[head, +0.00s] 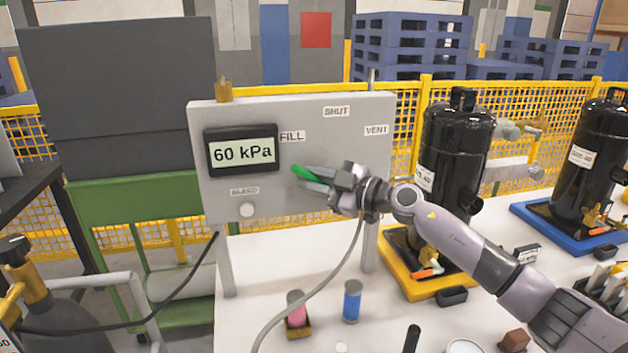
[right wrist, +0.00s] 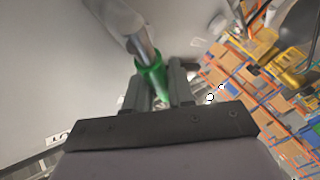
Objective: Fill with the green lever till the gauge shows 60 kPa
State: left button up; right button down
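The grey panel (head: 290,215) carries a gauge (head: 242,151) that reads 60 kPa. The labels FILL (head: 291,136), SHUT (head: 336,112) and VENT (head: 376,130) are on its face. The green lever (head: 306,173) shows below the FILL label, partly covered by my right gripper (head: 311,179). In the right wrist view, the green sleeve (right wrist: 151,74) on a metal rod lies between the two fingers of the right gripper (right wrist: 158,85), which look closed against its sides. The lever's pivot is hidden in the head view. My left gripper is not in view.
A grey hose (head: 318,288) hangs before the panel. Black compressors stand on a yellow tray (head: 440,287) and a blue tray (head: 530,222) at right. A blue cylinder (head: 352,301) and a pink item (head: 296,312) stand on the white table.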

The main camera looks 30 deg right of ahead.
jog(key=shift+d, duration=0.1)
jog(key=m+t+b, duration=0.1)
jog(key=d+r+m+t+y, duration=0.1)
jog(key=shift+s+d+r+m+b, duration=0.1)
jog(key=shift+s+d+m+b, duration=0.1)
jog(key=shift+m+b, duration=0.2)
jog(key=m+t, duration=0.1)
jog(key=d+m+t+b, duration=0.1)
jog(key=shift+s+d+r+m+t, duration=0.2)
jog(key=shift+d+r+m+t, duration=0.05)
jog(key=shift+r+m+t, duration=0.1)
jog(key=m+t, duration=0.1)
jog(key=d+m+t+h+b, duration=0.1)
jog(key=d+m+t, duration=0.1)
jog(key=shift+s+r+m+h+b, duration=0.25)
jog(key=shift+r+m+h+b, duration=0.05)
jog(key=shift+m+h, duration=0.1)
jog(key=shift+d+r+m+t+h, duration=0.1)
jog(key=shift+d+m+t+h, duration=0.25)
jog(key=shift+m, duration=0.3)
jog(key=shift+a, duration=0.15)
jog(key=c, duration=1.3)
grip_release()
jog(key=shift+c, duration=0.2)
jog(key=shift+s, duration=0.1)
